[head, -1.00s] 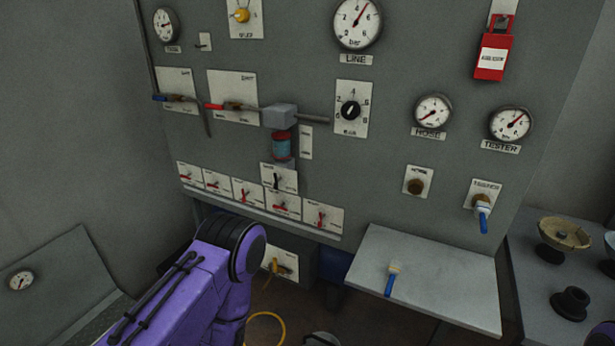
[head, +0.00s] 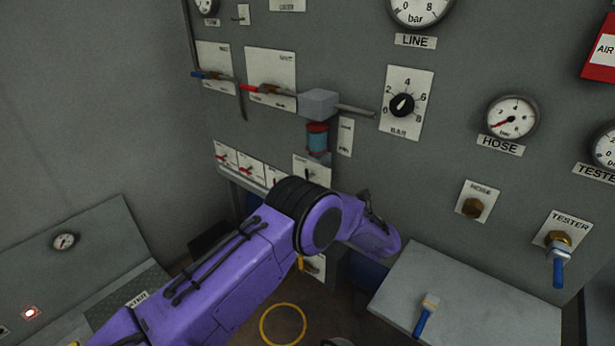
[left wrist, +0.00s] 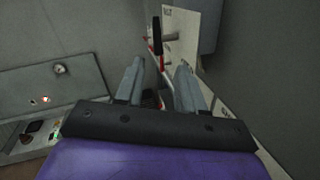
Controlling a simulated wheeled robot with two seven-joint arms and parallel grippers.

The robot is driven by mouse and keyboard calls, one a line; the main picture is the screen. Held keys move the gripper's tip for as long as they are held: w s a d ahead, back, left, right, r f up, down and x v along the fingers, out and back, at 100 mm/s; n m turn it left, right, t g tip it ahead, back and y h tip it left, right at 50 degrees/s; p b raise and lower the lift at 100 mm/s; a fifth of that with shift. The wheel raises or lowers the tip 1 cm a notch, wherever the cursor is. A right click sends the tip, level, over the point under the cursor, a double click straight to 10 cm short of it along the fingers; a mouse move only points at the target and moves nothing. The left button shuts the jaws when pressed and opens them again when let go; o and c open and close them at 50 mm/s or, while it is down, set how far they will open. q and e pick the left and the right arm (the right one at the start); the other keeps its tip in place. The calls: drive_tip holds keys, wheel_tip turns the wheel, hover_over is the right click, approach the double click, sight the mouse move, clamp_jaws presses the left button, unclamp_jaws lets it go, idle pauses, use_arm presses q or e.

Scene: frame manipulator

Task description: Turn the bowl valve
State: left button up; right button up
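The bowl (head: 317,138), a blue and red cylinder, hangs under a grey block (head: 318,103) on the panel. A white plate (head: 312,170) with a small lever sits just below it, partly hidden by my left arm; I cannot read its label. My left arm reaches across the lower panel, and its gripper is not clear in the head view. In the left wrist view my left gripper (left wrist: 159,68) has its fingers apart and nothing between them. A red and black lever (left wrist: 157,38) on a white plate (left wrist: 180,40) stands beyond the fingertips. My right gripper is not in view.
A row of small red-lever plates (head: 250,168) runs left of my arm. A yellow ring (head: 283,324) lies below.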

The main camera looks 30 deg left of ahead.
sight(308, 176)
use_arm(q)
drive_tip(key=w+a+n+p, duration=0.1)
drive_tip(key=a, duration=0.2)
drive_tip(key=w+a+r+n+p, duration=0.1)
drive_tip(key=a, duration=0.2)
drive_tip(key=w+a+r+n+g+p, duration=0.1)
drive_tip(key=a, duration=0.3)
drive_tip(key=shift+w+r+n, duration=0.2)
drive_tip(key=shift+n, duration=0.2)
drive_tip(key=shift+c, duration=0.3)
clamp_jaws()
